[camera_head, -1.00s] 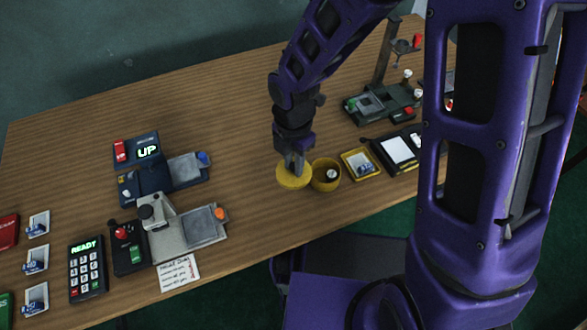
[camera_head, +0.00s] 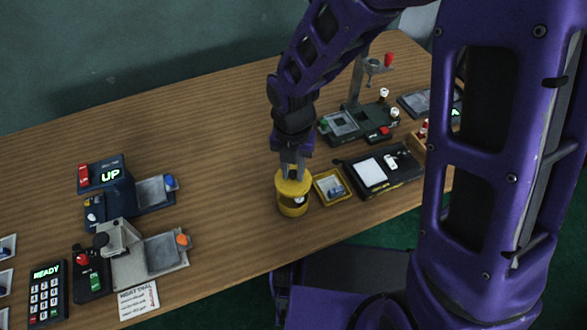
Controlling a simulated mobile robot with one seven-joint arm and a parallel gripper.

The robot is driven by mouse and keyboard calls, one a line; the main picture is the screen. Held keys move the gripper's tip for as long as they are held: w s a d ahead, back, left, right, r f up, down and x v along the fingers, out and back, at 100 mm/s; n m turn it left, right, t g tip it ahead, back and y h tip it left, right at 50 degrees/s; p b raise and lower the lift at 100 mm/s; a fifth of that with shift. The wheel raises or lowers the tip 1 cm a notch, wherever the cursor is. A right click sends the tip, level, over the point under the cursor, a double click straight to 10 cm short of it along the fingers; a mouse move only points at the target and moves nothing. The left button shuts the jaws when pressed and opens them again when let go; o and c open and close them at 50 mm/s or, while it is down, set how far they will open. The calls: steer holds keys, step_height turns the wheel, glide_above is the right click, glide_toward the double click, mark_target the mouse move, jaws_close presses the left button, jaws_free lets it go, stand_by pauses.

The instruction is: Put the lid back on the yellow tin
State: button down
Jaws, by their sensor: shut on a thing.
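The yellow tin (camera_head: 293,209) stands upright on the wooden table near its front edge. Something with a white top shows through the gap at its mouth. My gripper (camera_head: 292,175) is shut on the yellow lid (camera_head: 294,185) and holds it above the tin. The lid covers most of the tin's mouth in this view, with a dark gap below it at the front. I cannot tell whether the lid touches the rim at the back.
A yellow tray (camera_head: 318,188) with small items sits just right of the tin. A black box with a white panel (camera_head: 370,171) stands beyond it. Devices, including a grey one (camera_head: 150,262), stand at the left. The table between is clear.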

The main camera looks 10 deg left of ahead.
mark_target(293, 180)
steer(key=shift+f+b, duration=2.1)
steer(key=shift+f, duration=0.1)
steer(key=shift+f+b, duration=0.5)
steer(key=shift+f, duration=0.45)
steer(key=shift+r+p, duration=0.1)
steer(key=shift+p, duration=0.3)
steer(key=shift+f, duration=0.2)
steer(key=shift+p, duration=0.3)
steer(key=shift+c, duration=0.8)
jaws_free()
